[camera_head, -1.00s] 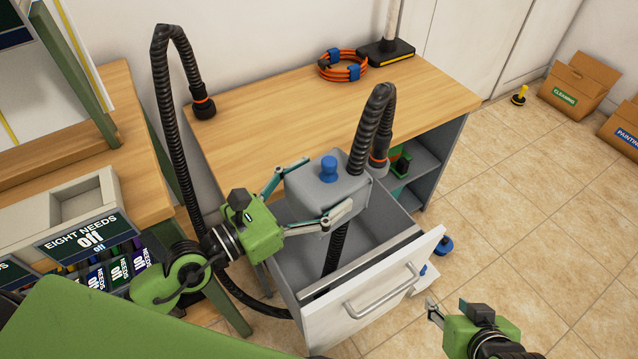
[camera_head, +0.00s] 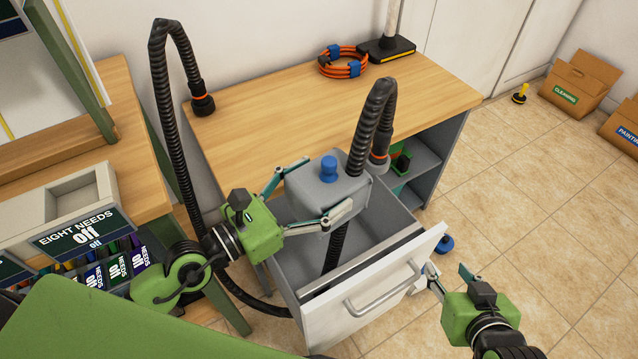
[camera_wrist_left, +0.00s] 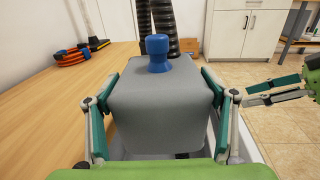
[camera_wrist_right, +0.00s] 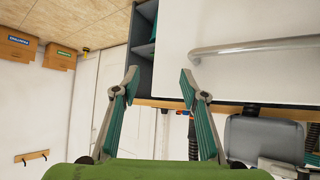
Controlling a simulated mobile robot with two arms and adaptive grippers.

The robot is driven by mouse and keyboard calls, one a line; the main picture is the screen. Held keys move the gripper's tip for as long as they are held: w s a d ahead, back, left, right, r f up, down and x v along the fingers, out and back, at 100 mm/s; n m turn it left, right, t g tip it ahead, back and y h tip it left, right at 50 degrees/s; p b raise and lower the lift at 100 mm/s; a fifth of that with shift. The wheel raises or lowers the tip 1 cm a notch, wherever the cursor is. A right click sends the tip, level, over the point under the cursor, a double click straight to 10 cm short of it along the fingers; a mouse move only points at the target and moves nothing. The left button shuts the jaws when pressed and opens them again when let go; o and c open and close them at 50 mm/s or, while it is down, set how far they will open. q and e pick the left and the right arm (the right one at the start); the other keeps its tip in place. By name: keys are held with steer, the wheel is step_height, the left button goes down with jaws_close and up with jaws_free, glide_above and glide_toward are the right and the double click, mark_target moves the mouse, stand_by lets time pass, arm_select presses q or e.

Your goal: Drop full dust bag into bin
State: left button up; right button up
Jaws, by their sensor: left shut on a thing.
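A grey rounded box-like body with a blue knob (camera_head: 328,168) hangs over the open drawer, and it also shows in the left wrist view (camera_wrist_left: 160,112). I cannot tell whether it is the dust bag. My left gripper (camera_head: 330,186) is shut on it, one finger on each side. My right gripper (camera_head: 447,273) is open and empty, just right of the drawer's white front. In the right wrist view its spread fingers (camera_wrist_right: 155,82) have nothing between them. No thing is clearly recognisable as the bin.
The open drawer (camera_head: 375,308) has a metal handle (camera_head: 385,292). Black ribbed hoses (camera_head: 372,120) stand by the wooden worktop (camera_head: 260,95), which holds an orange cable coil (camera_head: 343,62). Cardboard boxes (camera_head: 578,85) sit at the back right. The tiled floor (camera_head: 540,190) on the right is mostly clear.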

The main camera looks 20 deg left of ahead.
arm_select(q)
steer(key=shift+f+b, duration=0.35)
steer(key=shift+b, duration=0.05)
steer(key=shift+f, duration=0.25)
steer(key=shift+f+b, duration=0.45)
steer(key=shift+b, duration=0.2)
arm_select(e)
steer(key=w+a+r+t+y, duration=0.1)
steer(key=w+a+r+t, duration=0.1)
steer(key=w+r+t, duration=0.3)
steer(key=shift+w+a+r+t+y, duration=0.3)
steer(key=shift+w+a+r+y, duration=0.1)
steer(key=shift+r, duration=1.95)
arm_select(q)
steer(key=shift+f, duration=0.1)
